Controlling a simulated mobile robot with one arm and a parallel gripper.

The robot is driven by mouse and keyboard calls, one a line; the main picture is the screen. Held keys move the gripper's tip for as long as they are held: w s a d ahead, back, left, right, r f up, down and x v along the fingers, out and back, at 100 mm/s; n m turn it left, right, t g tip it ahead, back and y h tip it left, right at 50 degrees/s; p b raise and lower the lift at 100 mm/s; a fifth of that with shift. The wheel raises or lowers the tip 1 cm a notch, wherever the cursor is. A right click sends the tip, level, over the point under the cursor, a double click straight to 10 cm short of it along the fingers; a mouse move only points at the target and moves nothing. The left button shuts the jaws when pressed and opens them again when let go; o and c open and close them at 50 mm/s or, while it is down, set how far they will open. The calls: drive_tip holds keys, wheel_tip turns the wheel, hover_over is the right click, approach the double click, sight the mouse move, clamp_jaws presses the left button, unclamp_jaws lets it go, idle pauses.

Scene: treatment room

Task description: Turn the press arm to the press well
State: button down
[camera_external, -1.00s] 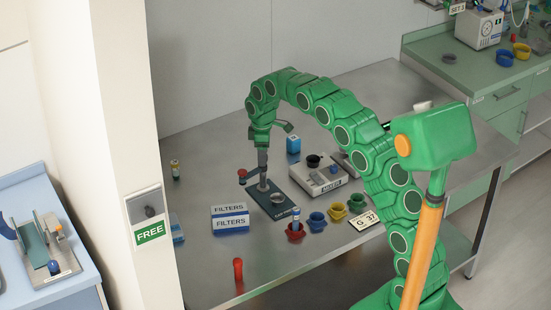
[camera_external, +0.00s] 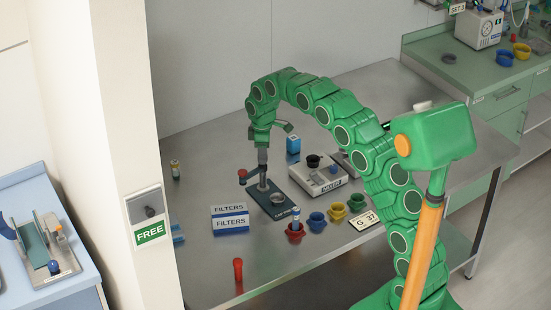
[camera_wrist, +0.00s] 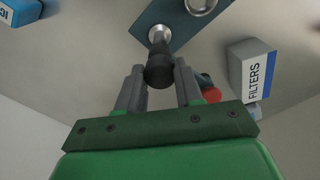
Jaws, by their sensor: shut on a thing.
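The press stands on a dark plate (camera_external: 283,212) on the steel table. Its press arm (camera_external: 252,177) sticks out to the left of the post, with a red knob (camera_external: 242,174) at its end. The metal ring of the press well (camera_external: 278,199) lies on the plate, right of and nearer than the post, and the press arm is not over it. My gripper (camera_external: 262,158) points down above the post. In the wrist view its fingers are shut on the black post top (camera_wrist: 159,72). The red knob (camera_wrist: 210,88) shows partly behind the right finger, and the well (camera_wrist: 200,5) is cut by the top edge.
A filters box (camera_external: 230,220) stands left of the plate. A red cup (camera_external: 295,233), a blue cup (camera_external: 317,222), a yellow cup (camera_external: 337,211) and a green cup (camera_external: 357,202) stand in front. A scale (camera_external: 325,181) is right. A red tube (camera_external: 238,269) stands near the front edge.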

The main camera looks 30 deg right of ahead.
drive_tip(key=shift+n, duration=0.3)
drive_tip(key=n, duration=0.3)
drive_tip(key=shift+n, duration=0.4)
drive_tip(key=n, duration=0.3)
drive_tip(key=shift+n, duration=0.3)
drive_tip(key=n, duration=0.3)
drive_tip(key=shift+n, duration=2.2)
drive_tip(key=c, duration=0.7)
unclamp_jaws()
drive_tip(key=shift+c, duration=0.2)
